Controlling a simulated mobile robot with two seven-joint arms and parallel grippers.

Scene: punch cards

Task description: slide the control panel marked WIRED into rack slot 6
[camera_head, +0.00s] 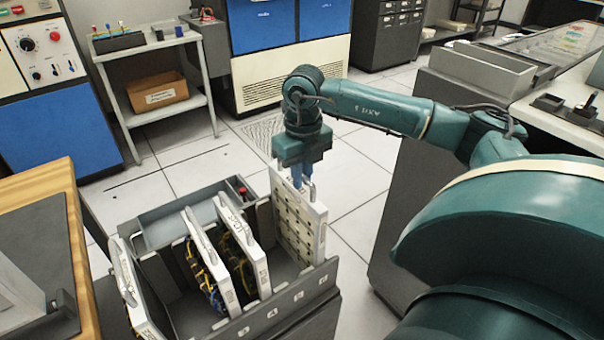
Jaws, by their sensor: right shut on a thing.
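My right gripper (301,177) points down and is shut on the top handle of a white-edged control panel (298,226) with rows of pale blocks on its face. The panel is upright at the right end of the grey rack (329,276). Its lower edge is close to the rack floor; I cannot tell whether it is seated. I cannot read its marking. Two panels with yellow and dark wires, one on the left (207,265) and one in the middle (243,247), stand in the rack. My left gripper is not in view.
Another white-edged panel (127,283) stands at the rack's left end. A grey tray (185,221) lies behind the panels. A wooden-edged table (84,262) is close on the left. A grey cabinet (395,225) stands on the right. Tiled floor (190,175) behind the rack is clear.

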